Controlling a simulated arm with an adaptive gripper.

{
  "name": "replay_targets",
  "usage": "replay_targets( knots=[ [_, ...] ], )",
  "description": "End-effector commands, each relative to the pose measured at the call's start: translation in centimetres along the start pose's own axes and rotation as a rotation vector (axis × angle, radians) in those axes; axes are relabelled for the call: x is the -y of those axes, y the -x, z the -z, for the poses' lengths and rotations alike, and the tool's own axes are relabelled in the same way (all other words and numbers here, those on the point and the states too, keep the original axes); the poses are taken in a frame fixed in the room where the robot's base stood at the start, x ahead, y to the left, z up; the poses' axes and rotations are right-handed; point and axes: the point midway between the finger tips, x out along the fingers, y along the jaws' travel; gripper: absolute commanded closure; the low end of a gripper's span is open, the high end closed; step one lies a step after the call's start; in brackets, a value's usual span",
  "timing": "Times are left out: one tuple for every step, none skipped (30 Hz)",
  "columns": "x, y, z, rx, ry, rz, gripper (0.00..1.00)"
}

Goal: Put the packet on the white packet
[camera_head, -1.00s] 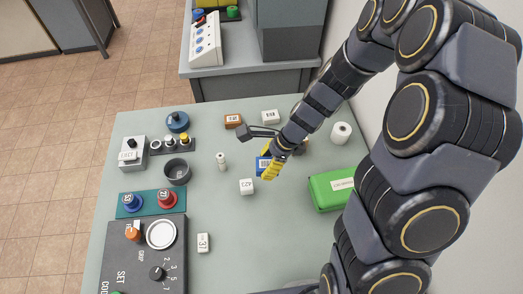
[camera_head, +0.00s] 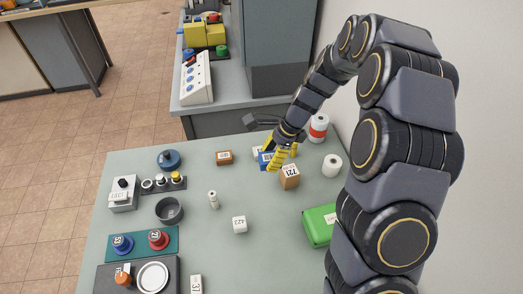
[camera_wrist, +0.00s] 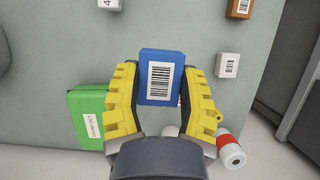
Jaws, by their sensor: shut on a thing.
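My gripper (camera_head: 279,157) is shut on a blue packet (camera_wrist: 160,75) with a barcode label. In the head view the blue packet (camera_head: 265,159) shows at the left of the yellow fingers. One white packet (camera_head: 257,152) is at the back, partly hidden behind my gripper and the blue packet. In the wrist view a white packet (camera_wrist: 228,66) with a label lies right of my gripper, apart from the blue packet. Another small white packet (camera_head: 239,224) sits mid-table, and a third white one (camera_head: 196,284) is at the front.
A brown packet (camera_head: 223,157) lies at the back. A brown box (camera_head: 289,177) stands just right of my gripper. Control devices line the left side.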

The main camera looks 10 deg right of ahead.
Motion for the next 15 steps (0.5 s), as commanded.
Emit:
replay_targets(
  knots=[
    [0.6,0.2,0.1,-0.005,0.005,0.0,0.91],
    [0.9,0.3,0.2,-0.007,0.007,0.001,0.91],
    [1.1,0.5,0.2,-0.009,0.01,-0.001,0.91],
    [1.3,0.5,0.2,-0.01,0.011,-0.003,0.91],
    [1.4,0.5,0.3,-0.01,0.012,-0.005,0.91],
    [1.7,0.4,0.3,-0.01,0.013,-0.007,0.91],
    [1.9,0.3,0.3,-0.01,0.014,-0.008,0.91],
    [2.3,0.2,0.4,-0.01,0.014,-0.009,0.91],
    [2.9,-0.1,0.5,-0.01,0.014,-0.008,0.91],
    [3.4,-0.3,0.6,-0.01,0.014,-0.009,0.91],
    [3.9,-0.6,0.7,-0.011,0.015,-0.009,0.91],
    [4.7,-0.8,0.8,-0.011,0.014,-0.006,0.91],
    [5.2,-1.0,1.0,-0.011,0.014,-0.005,0.91],
    [5.7,-1.3,1.1,-0.011,0.013,-0.007,0.91],
    [6.3,-1.6,1.2,-0.01,0.013,-0.009,0.91]
  ],
)
